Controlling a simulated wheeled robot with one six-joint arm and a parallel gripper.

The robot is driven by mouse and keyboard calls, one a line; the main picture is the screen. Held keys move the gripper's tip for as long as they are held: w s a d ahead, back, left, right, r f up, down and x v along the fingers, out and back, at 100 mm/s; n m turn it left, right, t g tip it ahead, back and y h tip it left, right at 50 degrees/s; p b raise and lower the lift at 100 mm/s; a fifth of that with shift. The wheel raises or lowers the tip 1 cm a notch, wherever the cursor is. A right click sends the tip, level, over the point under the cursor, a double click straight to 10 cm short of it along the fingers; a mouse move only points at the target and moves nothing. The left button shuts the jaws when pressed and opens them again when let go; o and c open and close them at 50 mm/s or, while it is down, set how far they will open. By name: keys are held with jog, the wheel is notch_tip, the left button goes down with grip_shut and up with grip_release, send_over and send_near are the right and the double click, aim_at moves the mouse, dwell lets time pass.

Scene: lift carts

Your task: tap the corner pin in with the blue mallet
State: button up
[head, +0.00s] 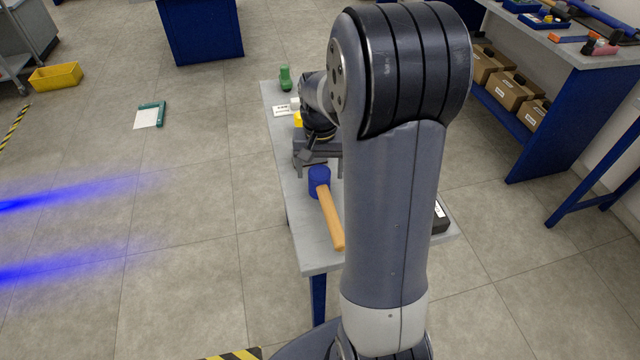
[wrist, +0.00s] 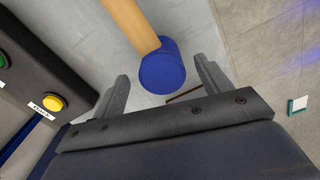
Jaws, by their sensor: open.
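The mallet lies on the narrow grey table (head: 288,190), with its blue head (head: 319,178) toward the far side and its wooden handle (head: 331,218) pointing toward me. My gripper (head: 309,165) is open over the table, just beyond the blue head. In the wrist view the open fingers (wrist: 161,66) show on either side of the blue head (wrist: 165,72), with the handle (wrist: 130,20) running away at the top. The fingers do not grip the mallet. I cannot make out the corner pin in either view.
A dark box with green and yellow buttons (wrist: 48,102) lies left in the wrist view. A green object (head: 285,79) and a white label (head: 281,110) sit at the table's far end. My arm hides much of the table's right side. Open floor lies left.

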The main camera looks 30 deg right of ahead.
jog(key=shift+w+f+p, duration=0.15)
jog(key=shift+f+p, duration=0.15)
jog(key=shift+f, duration=2.4)
jog(key=shift+c, duration=0.5)
jog(key=c, duration=1.2)
